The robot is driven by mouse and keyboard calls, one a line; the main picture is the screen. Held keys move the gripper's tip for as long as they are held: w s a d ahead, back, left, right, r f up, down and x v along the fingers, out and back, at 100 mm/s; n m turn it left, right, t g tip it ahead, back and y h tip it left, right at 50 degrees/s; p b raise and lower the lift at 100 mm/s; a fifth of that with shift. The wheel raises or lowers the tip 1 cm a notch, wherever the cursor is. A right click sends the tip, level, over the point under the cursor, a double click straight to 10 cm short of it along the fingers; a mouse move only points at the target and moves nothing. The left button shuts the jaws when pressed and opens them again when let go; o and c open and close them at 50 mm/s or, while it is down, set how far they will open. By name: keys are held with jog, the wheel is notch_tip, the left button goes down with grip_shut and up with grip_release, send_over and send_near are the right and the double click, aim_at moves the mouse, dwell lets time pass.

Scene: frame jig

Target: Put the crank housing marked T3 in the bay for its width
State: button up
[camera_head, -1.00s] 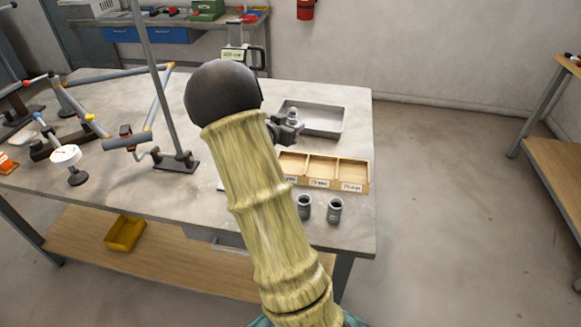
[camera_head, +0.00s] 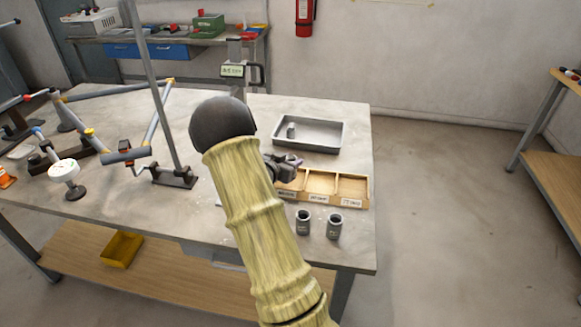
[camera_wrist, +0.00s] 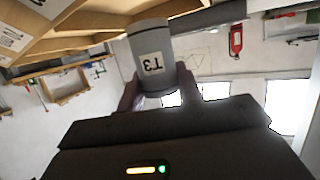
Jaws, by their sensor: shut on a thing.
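The crank housing (camera_wrist: 153,58) is a grey cylinder with a white label reading T3, in the wrist view. My gripper (camera_wrist: 160,88) is shut on it, a finger on each side. In the head view my gripper (camera_head: 292,163) is at the left part of the wooden bay box (camera_head: 336,202), partly hiding its left bay; the held housing is hardly visible there. The middle bay (camera_head: 320,183) and right bay (camera_head: 352,188) look empty. Their front labels are too small to read surely. In the wrist view the box (camera_wrist: 75,42) is close beside the housing.
Two grey housings (camera_head: 303,222) (camera_head: 334,226) stand in front of the box. Another small cylinder (camera_head: 291,131) is in the grey tray (camera_head: 335,148) behind. A stand (camera_head: 175,177) and a dial gauge (camera_head: 65,172) are left.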

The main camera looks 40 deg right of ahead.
jog(key=shift+f, duration=1.1)
jog(key=shift+f, duration=0.2)
jog(key=o, duration=1.1)
jog(key=shift+r, duration=0.2)
jog(key=v, duration=1.2)
